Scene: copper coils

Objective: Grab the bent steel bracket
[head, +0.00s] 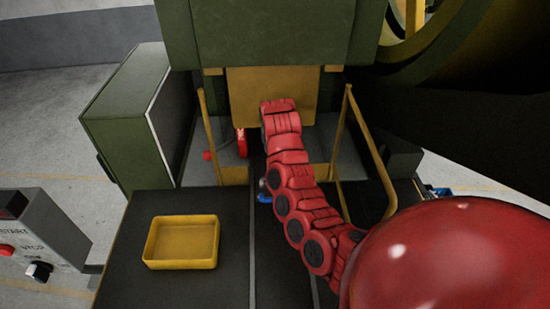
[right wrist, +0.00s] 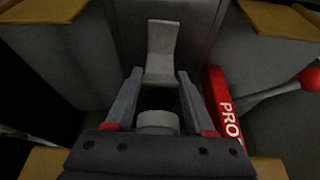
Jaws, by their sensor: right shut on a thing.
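The bent steel bracket (right wrist: 164,45) is a pale grey bent strip in the right wrist view, with its upper part angled up. Its lower end sits between the fingertips of my right gripper (right wrist: 160,78), which is shut on it. I cannot tell whether the bracket touches a surface. In the head view, my red right arm reaches into the machine under its yellow plate. The gripper and bracket are hidden there. My left gripper is not in view.
A yellow tray (head: 183,242), empty, stands on the dark bench at front left. Yellow rails (head: 370,150) flank the opening around my arm. A red object with white lettering (head: 241,142) is left of the arm, close beside the gripper (right wrist: 217,98). A control box (head: 40,235) stands far left.

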